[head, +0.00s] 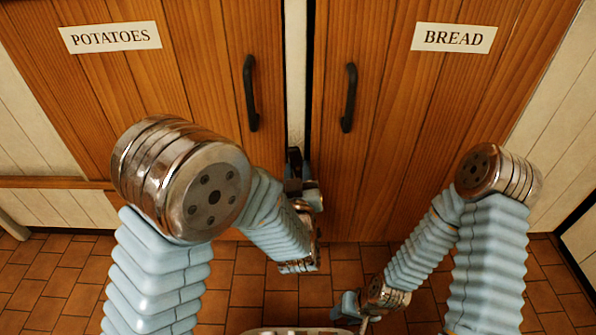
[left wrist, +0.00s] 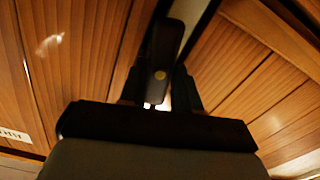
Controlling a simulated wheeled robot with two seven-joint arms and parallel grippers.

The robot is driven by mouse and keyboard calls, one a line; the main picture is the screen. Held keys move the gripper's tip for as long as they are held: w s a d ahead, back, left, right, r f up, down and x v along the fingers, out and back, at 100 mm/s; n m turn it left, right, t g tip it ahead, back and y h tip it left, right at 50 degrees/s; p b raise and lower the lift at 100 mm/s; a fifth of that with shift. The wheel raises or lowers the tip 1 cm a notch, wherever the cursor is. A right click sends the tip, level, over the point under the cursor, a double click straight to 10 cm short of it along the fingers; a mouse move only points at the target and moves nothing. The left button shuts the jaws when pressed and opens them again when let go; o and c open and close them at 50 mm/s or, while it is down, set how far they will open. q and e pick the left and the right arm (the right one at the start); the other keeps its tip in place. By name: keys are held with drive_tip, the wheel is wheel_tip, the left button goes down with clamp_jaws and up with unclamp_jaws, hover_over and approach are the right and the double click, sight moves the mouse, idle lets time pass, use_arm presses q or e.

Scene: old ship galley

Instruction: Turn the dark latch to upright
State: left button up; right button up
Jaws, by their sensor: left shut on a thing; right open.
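The dark latch (left wrist: 163,60) is a long narrow piece with a small yellow dot, in the left wrist view. It lies lengthwise between the fingers of my left gripper (left wrist: 157,88), which is shut on it. It runs close to the line of the gap between the doors, slightly tilted to it. In the head view my left gripper (head: 295,170) is at the gap below the door handles; the latch is mostly hidden there, so its angle is hard to tell. My right gripper (head: 350,308) is open, low near the floor, away from the doors.
The wooden potatoes door (head: 165,75) and bread door (head: 395,110) stand side by side, both looking closed. Each has a black handle, left (head: 250,92) and right (head: 349,97), above my left gripper. The tiled floor (head: 240,290) in front looks clear.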

use_arm(q)
drive_tip(key=shift+s+f+m, duration=0.1)
drive_tip(key=shift+m, duration=1.2)
drive_tip(key=o, duration=1.1)
drive_tip(key=shift+c, duration=0.2)
drive_tip(key=s+p, duration=1)
drive_tip(key=s, duration=0.3)
drive_tip(key=shift+s, duration=0.35)
